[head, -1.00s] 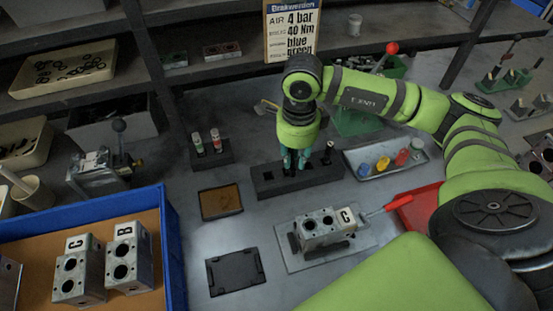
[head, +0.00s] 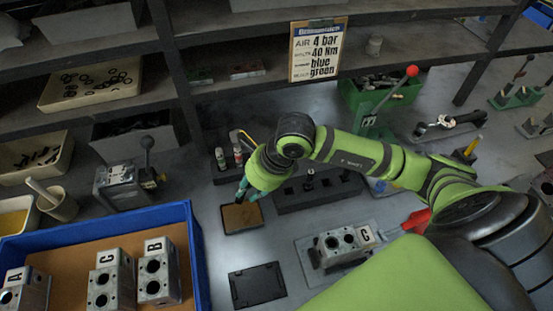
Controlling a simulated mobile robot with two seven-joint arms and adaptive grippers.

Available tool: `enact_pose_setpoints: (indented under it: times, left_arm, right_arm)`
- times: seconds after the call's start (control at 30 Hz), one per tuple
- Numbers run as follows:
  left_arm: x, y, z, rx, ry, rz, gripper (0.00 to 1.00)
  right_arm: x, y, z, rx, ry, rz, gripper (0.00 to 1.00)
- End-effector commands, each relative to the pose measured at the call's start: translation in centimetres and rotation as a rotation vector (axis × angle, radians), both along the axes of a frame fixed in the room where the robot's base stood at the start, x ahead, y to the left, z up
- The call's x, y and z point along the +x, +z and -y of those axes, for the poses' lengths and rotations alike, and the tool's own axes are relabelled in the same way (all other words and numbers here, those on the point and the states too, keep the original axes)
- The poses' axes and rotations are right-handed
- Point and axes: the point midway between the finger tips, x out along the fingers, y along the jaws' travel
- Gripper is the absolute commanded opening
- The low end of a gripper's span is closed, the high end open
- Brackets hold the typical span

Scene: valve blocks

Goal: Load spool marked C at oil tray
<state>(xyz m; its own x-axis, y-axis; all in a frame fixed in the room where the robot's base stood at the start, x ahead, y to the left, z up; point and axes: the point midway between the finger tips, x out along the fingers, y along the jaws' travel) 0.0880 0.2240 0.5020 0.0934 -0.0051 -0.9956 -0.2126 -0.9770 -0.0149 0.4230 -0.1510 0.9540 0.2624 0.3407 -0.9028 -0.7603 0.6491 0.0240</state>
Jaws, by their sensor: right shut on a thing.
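The oil tray (head: 243,219) is a small dark tray with a brown surface, left of the middle of the bench. My right gripper (head: 242,191) is over its back left edge, pointing down and shut on the spool. The spool is mostly hidden by the fingers, and its mark cannot be read. I cannot tell whether its lower end touches the tray. A dark spool rack (head: 318,192) stands to the right, with one spool (head: 310,178) standing in it and open holes. A valve block marked C (head: 343,244) sits on the grey plate. My left gripper is out of view.
A blue-rimmed bin (head: 196,255) at the lower left holds several marked valve blocks. An empty black tray (head: 257,285) lies in front of the oil tray. Small bottles (head: 229,158) stand just behind my right gripper.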

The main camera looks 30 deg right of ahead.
Motion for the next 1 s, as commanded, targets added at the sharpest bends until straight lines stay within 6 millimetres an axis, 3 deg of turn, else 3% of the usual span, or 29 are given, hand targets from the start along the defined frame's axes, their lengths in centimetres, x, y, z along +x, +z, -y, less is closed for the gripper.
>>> enact_pose_setpoints:
  times: [0.27, 0.73, 1.0]
  left_arm:
    - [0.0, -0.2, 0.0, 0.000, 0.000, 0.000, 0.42]
    - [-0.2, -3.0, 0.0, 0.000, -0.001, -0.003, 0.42]
    - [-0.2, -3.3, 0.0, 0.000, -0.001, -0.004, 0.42]
  right_arm:
    - [0.2, -0.9, -0.9, 0.031, -0.018, 0.018, 0.00]
    - [0.2, -5.5, -0.9, 0.030, -0.016, 0.016, 0.00]
    - [0.2, -6.1, -0.9, 0.029, -0.015, 0.018, 0.00]
